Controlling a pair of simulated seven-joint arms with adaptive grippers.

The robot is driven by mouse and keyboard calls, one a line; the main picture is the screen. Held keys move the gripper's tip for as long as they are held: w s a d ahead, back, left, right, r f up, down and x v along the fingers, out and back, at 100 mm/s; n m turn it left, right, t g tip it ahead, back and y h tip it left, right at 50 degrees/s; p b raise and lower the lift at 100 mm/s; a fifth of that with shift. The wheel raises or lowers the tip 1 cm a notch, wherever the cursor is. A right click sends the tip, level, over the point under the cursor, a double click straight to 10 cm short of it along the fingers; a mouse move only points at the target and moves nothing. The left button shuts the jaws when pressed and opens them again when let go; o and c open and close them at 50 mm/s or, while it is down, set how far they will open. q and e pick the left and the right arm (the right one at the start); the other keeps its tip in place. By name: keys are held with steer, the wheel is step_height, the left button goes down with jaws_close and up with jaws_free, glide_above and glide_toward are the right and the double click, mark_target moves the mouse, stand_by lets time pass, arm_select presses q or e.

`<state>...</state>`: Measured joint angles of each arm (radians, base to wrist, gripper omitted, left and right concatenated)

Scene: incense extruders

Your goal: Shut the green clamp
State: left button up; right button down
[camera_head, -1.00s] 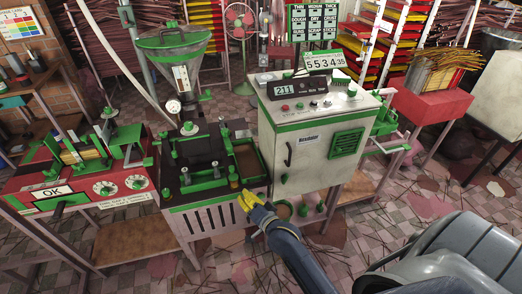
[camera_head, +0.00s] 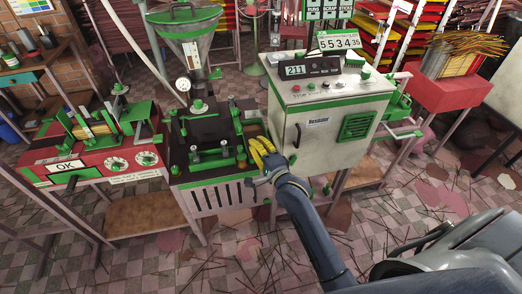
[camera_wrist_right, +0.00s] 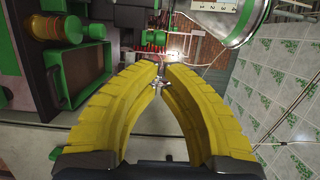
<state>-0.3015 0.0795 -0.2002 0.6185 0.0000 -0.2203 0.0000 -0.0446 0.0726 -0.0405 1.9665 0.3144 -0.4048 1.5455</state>
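Several green fittings stand on the middle bench (camera_head: 222,198), among them upright green posts (camera_head: 194,154) and a green frame around a tray (camera_head: 258,130). I cannot tell which of them is the green clamp. My right gripper (camera_head: 255,142) has yellow fingers and is at the tray's right front corner, beside the white cabinet. In the right wrist view its fingertips (camera_wrist_right: 162,67) nearly meet with nothing clearly held between them. A brown tray with a green rim (camera_wrist_right: 82,75) and a green knob (camera_wrist_right: 97,31) lie to the left there. My left gripper is out of view.
The white cabinet (camera_head: 310,160) rises close on the right of my right gripper. A red machine (camera_head: 130,163) stands left of the bench. A metal hopper (camera_head: 190,35) is above the back.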

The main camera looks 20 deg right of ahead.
steer(key=w+a, duration=0.1)
steer(key=w, duration=0.7)
steer(key=shift+w+d, duration=0.1)
